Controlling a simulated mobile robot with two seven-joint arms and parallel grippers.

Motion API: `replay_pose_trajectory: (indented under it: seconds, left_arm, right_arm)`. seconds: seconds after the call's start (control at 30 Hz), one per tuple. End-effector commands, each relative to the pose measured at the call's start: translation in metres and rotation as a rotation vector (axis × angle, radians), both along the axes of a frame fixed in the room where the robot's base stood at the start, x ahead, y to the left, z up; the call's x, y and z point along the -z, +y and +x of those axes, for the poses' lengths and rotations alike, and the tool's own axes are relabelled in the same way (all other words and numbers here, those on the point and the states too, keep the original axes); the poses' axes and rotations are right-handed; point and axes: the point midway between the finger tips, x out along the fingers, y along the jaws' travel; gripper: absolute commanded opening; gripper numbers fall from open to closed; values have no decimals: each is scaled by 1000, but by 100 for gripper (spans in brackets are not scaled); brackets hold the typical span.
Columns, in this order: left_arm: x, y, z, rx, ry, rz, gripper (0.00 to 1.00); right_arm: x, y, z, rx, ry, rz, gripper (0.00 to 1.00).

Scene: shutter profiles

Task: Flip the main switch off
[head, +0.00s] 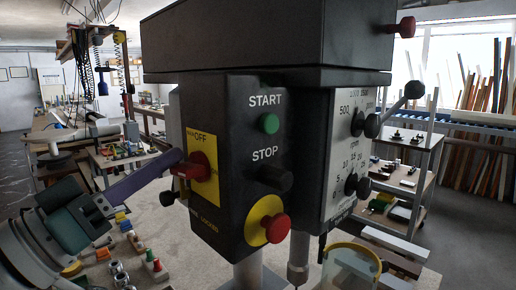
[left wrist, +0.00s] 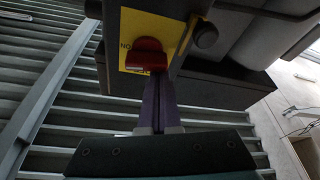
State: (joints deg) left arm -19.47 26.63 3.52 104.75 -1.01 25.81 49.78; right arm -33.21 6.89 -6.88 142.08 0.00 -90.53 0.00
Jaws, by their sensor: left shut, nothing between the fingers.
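The main switch (head: 201,167) is a red knob on a yellow plate (head: 206,143) on the left face of the dark machine's control box. "OFF" is printed above the knob. My left gripper (head: 178,158) is shut and empty, its purple fingers reaching from the left to the knob. In the left wrist view the knob (left wrist: 148,50) sits just beyond the fingertips (left wrist: 155,82). They look very close to it; I cannot tell whether they touch. The fingers hide part of the knob's left side in the head view. My right gripper is not in view.
The box front carries a green START button (head: 269,123), a black STOP button (head: 274,178) and a red mushroom button (head: 276,228) on yellow. Dials (head: 358,124) and a ball-ended lever (head: 413,90) are at right. Small parts lie on the bench at lower left.

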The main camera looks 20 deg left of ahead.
Motion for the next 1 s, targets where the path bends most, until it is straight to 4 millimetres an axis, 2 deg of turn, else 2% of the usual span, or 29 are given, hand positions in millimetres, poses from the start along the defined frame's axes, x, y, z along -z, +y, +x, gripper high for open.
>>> replay_pose_trajectory:
  seconds: [1.0]
  left_arm:
    - [8,1,0,1,182,-430,0]
  right_arm:
    - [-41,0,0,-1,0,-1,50]
